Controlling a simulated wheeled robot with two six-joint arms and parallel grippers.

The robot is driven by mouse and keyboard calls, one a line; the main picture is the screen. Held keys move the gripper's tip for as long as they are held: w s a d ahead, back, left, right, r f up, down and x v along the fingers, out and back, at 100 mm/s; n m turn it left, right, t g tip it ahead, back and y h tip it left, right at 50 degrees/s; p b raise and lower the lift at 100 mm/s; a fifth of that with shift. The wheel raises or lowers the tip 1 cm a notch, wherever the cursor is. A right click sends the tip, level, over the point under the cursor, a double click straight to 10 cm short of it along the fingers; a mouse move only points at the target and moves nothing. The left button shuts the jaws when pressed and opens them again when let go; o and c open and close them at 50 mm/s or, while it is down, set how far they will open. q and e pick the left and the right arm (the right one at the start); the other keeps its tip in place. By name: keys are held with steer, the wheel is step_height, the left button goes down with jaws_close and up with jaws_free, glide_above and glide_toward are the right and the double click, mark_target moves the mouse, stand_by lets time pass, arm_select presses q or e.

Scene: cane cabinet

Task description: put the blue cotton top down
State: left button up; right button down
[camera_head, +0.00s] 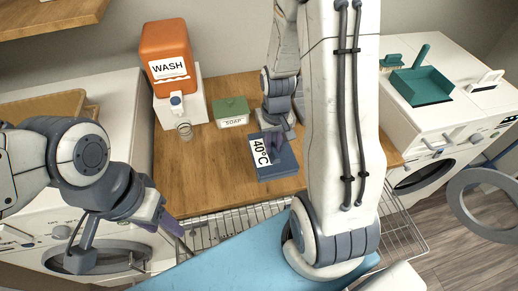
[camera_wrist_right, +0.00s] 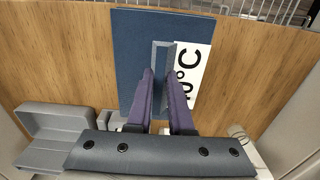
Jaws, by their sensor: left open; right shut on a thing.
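The blue cotton top (camera_head: 284,165) is a flat dark blue rectangle with a white "40°C" label. It is over the wooden counter in the head view, flat on it or just above; I cannot tell which. In the right wrist view the blue top (camera_wrist_right: 135,60) has a raised grip piece, and my right gripper (camera_wrist_right: 164,75) is shut on it. My right gripper (camera_head: 275,148) also shows in the head view, above the top, its arm crossing the picture. My left gripper (camera_head: 172,228) is open and empty at the lower left, in front of the counter and apart from the top.
A green soap box (camera_head: 231,112), an orange wash dispenser (camera_head: 166,50) and a small glass (camera_head: 184,131) stand behind on the wooden counter (camera_head: 190,185). A wire rack (camera_head: 405,235) and light blue surface (camera_head: 235,262) lie in front. The right washer's round door (camera_head: 470,205) is open.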

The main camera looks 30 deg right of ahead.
mark_target(255, 146)
steer(key=w+a+f, duration=0.2)
steer(key=w+a+p, duration=0.1)
steer(key=w, duration=0.1)
steer(key=shift+f, duration=0.4)
steer(key=shift+w+a+f, duration=0.15)
steer(key=shift+w+f, duration=0.2)
steer(key=shift+f, duration=0.05)
step_height(255, 146, down, 4)
steer(key=shift+r+p, duration=0.15)
steer(key=shift+p, duration=0.75)
steer(key=shift+f, duration=0.2)
steer(key=shift+f, duration=0.15)
steer(key=c, duration=0.8)
jaws_free()
steer(key=shift+r, duration=0.2)
